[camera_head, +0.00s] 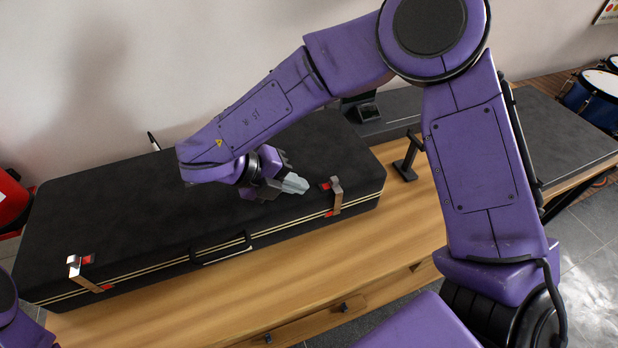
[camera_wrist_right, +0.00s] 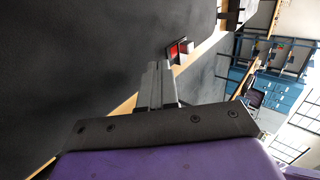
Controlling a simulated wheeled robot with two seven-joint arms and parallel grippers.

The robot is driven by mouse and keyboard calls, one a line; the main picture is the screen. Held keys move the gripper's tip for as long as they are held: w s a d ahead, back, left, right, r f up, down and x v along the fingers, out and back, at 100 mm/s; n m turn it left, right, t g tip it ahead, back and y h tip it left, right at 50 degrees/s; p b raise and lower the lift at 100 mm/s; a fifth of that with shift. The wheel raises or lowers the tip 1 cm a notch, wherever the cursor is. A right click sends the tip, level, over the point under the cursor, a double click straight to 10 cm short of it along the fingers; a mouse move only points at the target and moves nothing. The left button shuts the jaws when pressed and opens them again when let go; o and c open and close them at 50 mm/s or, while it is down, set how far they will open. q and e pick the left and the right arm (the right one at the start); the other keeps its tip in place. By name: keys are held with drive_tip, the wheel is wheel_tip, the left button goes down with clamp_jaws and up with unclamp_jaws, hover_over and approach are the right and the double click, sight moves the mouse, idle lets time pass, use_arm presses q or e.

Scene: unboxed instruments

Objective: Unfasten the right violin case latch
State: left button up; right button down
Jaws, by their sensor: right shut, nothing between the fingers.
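The black violin case (camera_head: 130,215) lies closed on a wooden table. Its right latch (camera_head: 336,195), metal with red parts, sits at the front edge of the lid near the right end; I cannot tell whether it is fastened. My right gripper (camera_head: 296,185) is shut and empty above the lid, just left of that latch and apart from it. In the right wrist view, the gripper's fingers (camera_wrist_right: 158,76) lie together and the red and metal latch (camera_wrist_right: 180,49) is just beyond their tips. My left gripper is out of view; only a bit of my left arm shows.
The left latch (camera_head: 80,266) and the handle (camera_head: 221,249) are along the case's front. A small black stand (camera_head: 406,158) is on the table right of the case. The wooden tabletop (camera_head: 330,260) in front is clear. Blue drums (camera_head: 597,95) stand at the far right.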

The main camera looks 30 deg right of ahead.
drive_tip(key=v, duration=0.7)
drive_tip(key=shift+a+r, duration=0.15)
drive_tip(key=shift+r, duration=0.1)
drive_tip(key=shift+w+a+r, duration=0.1)
drive_tip(key=shift+a+r, duration=0.35)
drive_tip(key=shift+a, duration=0.05)
